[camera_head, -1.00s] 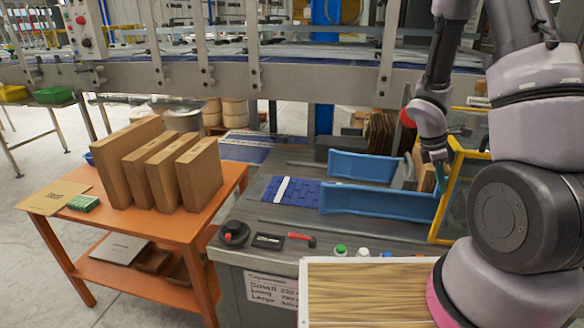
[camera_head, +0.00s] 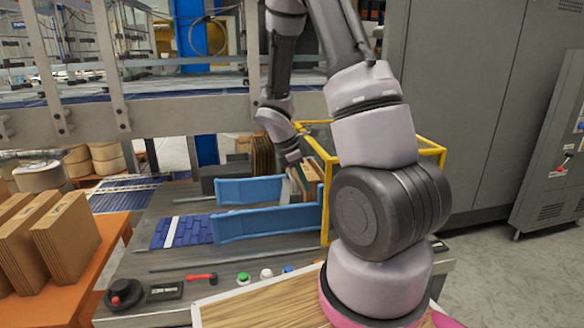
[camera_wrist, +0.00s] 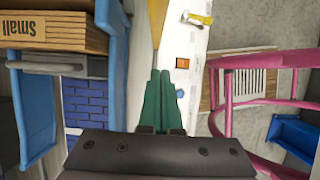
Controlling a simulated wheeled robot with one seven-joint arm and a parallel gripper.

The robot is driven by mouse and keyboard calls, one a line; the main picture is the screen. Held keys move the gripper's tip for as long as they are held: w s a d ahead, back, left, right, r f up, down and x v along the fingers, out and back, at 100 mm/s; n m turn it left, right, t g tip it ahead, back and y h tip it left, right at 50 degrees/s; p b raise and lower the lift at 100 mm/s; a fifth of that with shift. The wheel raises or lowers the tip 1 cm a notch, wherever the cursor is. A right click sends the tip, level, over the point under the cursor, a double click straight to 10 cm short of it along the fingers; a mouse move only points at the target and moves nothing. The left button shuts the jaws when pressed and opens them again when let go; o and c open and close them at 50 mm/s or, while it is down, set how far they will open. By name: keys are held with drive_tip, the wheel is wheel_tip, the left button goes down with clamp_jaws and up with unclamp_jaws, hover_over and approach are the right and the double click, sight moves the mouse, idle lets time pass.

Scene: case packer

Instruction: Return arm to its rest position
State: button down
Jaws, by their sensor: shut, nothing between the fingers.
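My arm rises from its base at the right of the head view and bends down over the work table. My gripper (camera_head: 305,170) points down beside the right end of the blue guide rails. In the wrist view its teal fingers (camera_wrist: 160,98) are together with nothing between them. Part of the gripper is hard to make out in the head view against the boxes behind it.
Blue guide rails (camera_head: 268,222) and a yellow frame (camera_head: 325,205) stand close around my gripper. Cardboard stock labelled Small (camera_wrist: 50,30) is near it in the wrist view. Cardboard boxes (camera_head: 65,235) stand on an orange table (camera_head: 100,245) at left. Grey cabinets (camera_head: 445,110) stand at right.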

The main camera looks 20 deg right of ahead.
drive_tip(key=v, duration=0.6)
drive_tip(key=shift+a+r, duration=0.3)
